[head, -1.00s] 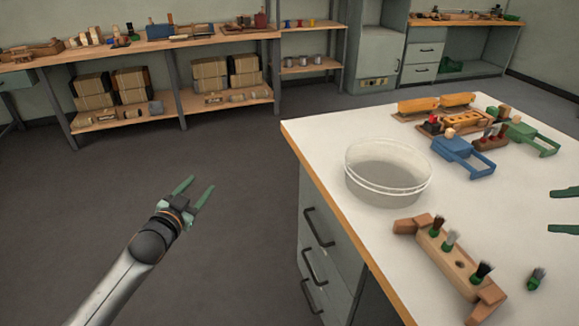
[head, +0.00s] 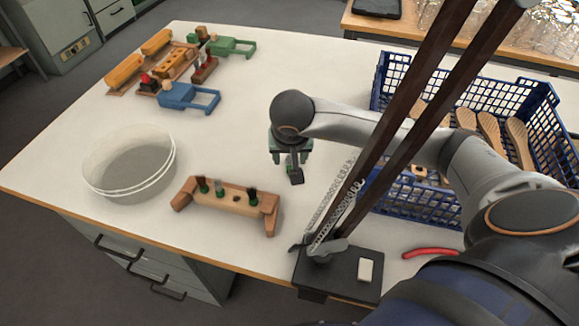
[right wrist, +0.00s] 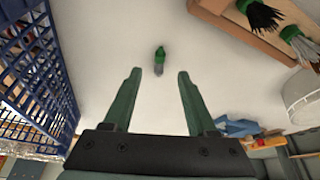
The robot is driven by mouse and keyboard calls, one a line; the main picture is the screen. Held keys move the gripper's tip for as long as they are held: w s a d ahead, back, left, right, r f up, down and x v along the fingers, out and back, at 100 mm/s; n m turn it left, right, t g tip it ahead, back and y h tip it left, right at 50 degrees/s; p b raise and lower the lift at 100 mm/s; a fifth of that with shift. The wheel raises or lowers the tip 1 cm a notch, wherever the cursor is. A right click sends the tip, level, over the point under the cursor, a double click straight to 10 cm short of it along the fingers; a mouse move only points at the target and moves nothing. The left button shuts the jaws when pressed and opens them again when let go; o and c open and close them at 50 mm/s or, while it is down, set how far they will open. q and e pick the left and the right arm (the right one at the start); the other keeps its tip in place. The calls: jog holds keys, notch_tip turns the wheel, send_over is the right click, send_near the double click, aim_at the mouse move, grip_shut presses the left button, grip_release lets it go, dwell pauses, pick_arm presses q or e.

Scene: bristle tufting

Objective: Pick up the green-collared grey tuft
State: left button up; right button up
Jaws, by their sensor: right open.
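The green-collared grey tuft (right wrist: 159,62) lies loose on the white table in the right wrist view, its green collar toward the top of the picture. It is centred just past my fingertips, apart from both. In the head view I cannot make it out clearly; my gripper is in the way. My right gripper (head: 292,172) points down over the table, to the right of the wooden holder (head: 230,208). In the right wrist view the same gripper (right wrist: 159,73) has its two green fingers spread and empty. My left gripper is out of view.
The wooden holder carries tufts, including a dark green-collared one (right wrist: 258,14). A clear round tub (head: 128,165) stands left. A blue crate (head: 400,195) with wooden brush parts is on the right. A black-based stand (head: 340,272) and red-handled tool (head: 432,252) are near the front.

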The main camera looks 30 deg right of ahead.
aim_at(290, 167)
jog(key=x, duration=0.6)
jog(key=shift+f, duration=0.4)
grip_shut()
